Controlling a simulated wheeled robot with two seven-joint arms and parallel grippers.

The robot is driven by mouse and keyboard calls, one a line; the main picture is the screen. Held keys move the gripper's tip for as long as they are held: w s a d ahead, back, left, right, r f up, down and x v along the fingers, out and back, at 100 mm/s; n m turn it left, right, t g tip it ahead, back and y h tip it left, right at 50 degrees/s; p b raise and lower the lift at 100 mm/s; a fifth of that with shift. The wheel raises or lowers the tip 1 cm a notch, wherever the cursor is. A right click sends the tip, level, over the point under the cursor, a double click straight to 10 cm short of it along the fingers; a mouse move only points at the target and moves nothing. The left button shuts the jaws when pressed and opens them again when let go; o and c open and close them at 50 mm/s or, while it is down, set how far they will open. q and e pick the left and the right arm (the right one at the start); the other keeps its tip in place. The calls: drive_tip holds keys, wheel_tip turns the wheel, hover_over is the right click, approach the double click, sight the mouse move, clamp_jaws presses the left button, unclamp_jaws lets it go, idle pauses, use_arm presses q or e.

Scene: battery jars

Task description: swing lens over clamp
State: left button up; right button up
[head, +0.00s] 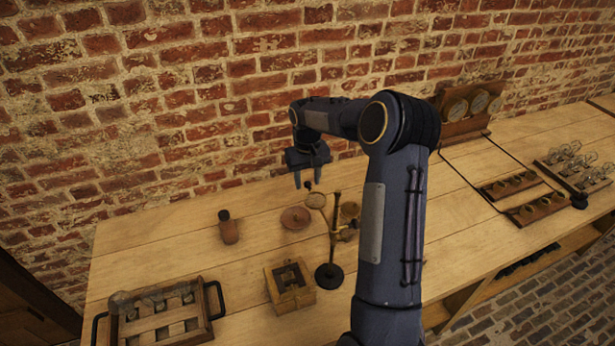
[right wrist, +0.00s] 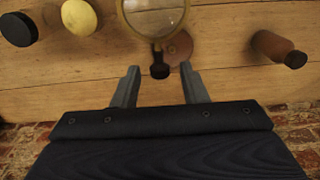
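The round brass-rimmed lens (head: 316,201) is held beside an upright stand (head: 335,225) with a black base. In the right wrist view the lens (right wrist: 152,16) has a short handle ending in a black knob (right wrist: 159,70). My right gripper (head: 308,180) is open, its fingers pointing down at the knob. In the wrist view the knob shows between the fingertips (right wrist: 159,74), with gaps on both sides. A wooden block with a slotted top (head: 290,284), perhaps the clamp, sits in front and left of the stand. My left gripper is not in view.
A brown bottle with a black cap (head: 229,228) and a reddish round dish (head: 295,218) stand left of the lens. A handled tray (head: 205,327) is at front left. Wooden racks (head: 538,208) lie at right. Bare tabletop lies around the bottle.

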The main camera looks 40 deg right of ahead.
drive_tip(key=shift+f, duration=0.15)
clamp_jaws()
idle(0.4)
